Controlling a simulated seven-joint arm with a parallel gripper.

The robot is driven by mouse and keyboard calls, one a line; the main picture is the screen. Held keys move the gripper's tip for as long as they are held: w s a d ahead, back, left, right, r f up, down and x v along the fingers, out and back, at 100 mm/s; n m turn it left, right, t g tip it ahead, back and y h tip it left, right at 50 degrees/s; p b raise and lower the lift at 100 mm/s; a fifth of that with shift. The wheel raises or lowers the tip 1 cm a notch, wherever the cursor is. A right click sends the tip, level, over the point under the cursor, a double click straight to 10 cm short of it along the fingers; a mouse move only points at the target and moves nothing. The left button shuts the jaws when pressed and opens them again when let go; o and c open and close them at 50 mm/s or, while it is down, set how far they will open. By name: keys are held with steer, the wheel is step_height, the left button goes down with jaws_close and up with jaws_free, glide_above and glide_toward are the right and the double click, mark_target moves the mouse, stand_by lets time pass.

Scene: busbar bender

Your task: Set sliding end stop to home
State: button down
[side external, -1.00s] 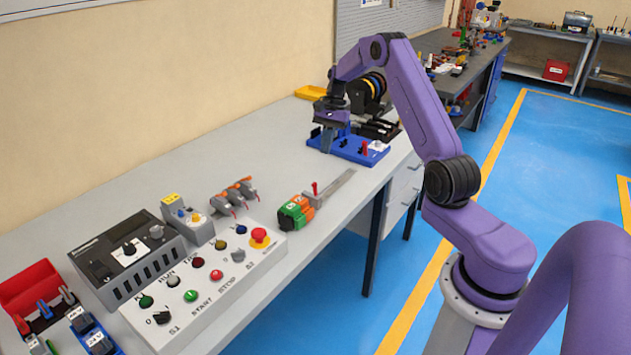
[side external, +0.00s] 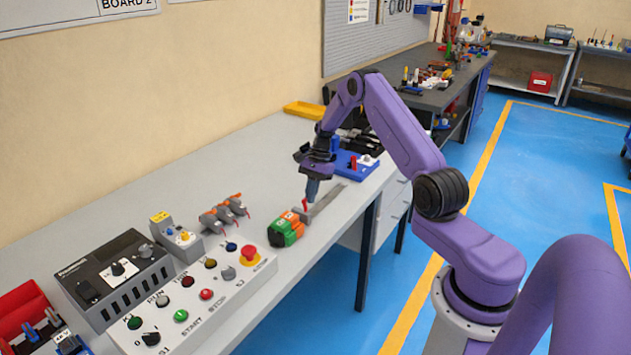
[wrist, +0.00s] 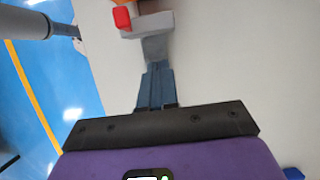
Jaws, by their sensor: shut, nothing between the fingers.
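The sliding end stop is a small grey block (side external: 304,215) with a red lever (side external: 305,205), on a grey metal rail (side external: 329,197). It sits beside the green and orange terminal blocks (side external: 287,229); whether it touches them I cannot tell. In the wrist view the grey block (wrist: 150,24) and red lever (wrist: 123,17) show at the top, with a short bit of rail (wrist: 155,48) below. My gripper (side external: 311,198) is shut and empty, pointing down over the rail just behind the end stop. Its fingertips (wrist: 158,68) are close to the block and partly hide the rail.
A blue fixture (side external: 352,163) stands behind my gripper, partly hidden by the arm. The bench (side external: 260,165) behind the rail is mostly clear.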

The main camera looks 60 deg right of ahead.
mark_target(299, 210)
steer(key=shift+a+r, duration=0.1)
steer(key=shift+a, duration=1.3)
steer(key=a, duration=0.3)
steer(key=shift+a, duration=0.35)
